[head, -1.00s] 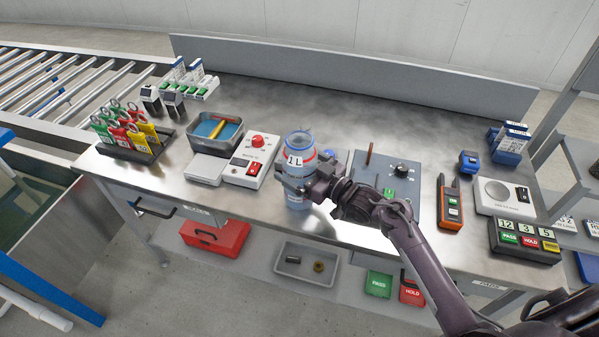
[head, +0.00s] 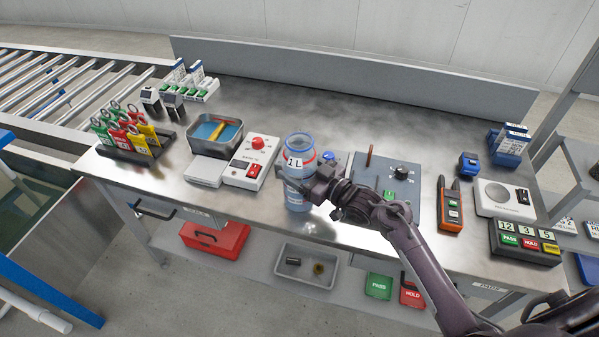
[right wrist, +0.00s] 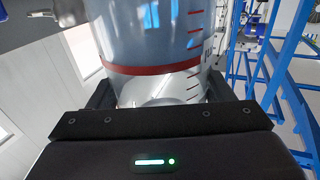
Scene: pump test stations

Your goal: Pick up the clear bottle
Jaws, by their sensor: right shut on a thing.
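The clear bottle (head: 298,149) is a bluish see-through cylinder with a white "1L" label and a red ring. It stands upright in the head view near the front edge of the steel bench. My right gripper (head: 306,186) is shut on its side, below the red ring. In the right wrist view the bottle (right wrist: 160,40) fills the space between the two fingers of the right gripper (right wrist: 160,92), with its red band and graduation marks showing. I cannot tell from the head view whether its base touches the bench. My left gripper is not in view.
A control box (head: 249,163) with a red knob is left of the bottle, and a grey panel (head: 385,180) is right of it. A water tray (head: 215,133) and tag rack (head: 130,140) stand further left. An orange handheld meter (head: 450,204) lies right.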

